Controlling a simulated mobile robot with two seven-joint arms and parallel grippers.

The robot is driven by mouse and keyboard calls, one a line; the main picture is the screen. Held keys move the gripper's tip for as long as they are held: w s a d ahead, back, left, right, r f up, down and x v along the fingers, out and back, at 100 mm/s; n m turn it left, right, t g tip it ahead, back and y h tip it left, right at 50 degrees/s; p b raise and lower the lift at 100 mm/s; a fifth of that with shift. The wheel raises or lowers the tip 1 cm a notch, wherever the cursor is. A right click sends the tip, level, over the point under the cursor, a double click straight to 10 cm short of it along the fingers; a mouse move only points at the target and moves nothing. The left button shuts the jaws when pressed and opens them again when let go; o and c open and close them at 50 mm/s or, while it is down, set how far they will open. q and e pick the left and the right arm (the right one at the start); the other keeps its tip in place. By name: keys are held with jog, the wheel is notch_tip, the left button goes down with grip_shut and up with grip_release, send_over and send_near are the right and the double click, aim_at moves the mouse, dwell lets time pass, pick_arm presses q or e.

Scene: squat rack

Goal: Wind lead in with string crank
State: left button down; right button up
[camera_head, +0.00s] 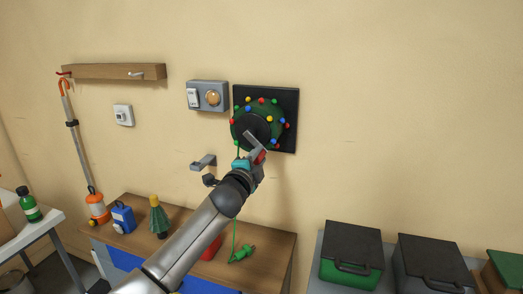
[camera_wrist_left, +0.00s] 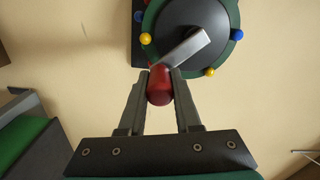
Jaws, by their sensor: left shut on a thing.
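The string crank is a dark reel (camera_head: 250,130) on a black square wall plate (camera_head: 289,105), wound with a green string of coloured bulbs. Its grey crank arm (camera_wrist_left: 187,48) ends in a red handle (camera_wrist_left: 159,85). My left gripper (camera_wrist_left: 160,88) is shut on the red handle; in the head view the gripper (camera_head: 255,160) is at the reel's lower edge. The green lead hangs from the reel, passes behind my left arm and ends in a green plug (camera_head: 242,254) at the wooden cabinet top. My right gripper is not in view.
A metal wall bracket (camera_head: 203,161) is left of my gripper. Lidded boxes (camera_head: 350,255) stand at lower right. The wall to the right is bare.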

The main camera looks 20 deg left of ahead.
pick_arm(q)
jog(key=shift+a+f+m, duration=0.35)
jog(key=shift+a+m, duration=0.1)
jog(key=shift+m, duration=0.55)
jog(key=c, duration=0.6)
grip_release()
jog(key=shift+s, duration=0.15)
jog(key=s, duration=1.5)
jog(key=shift+a, duration=0.3)
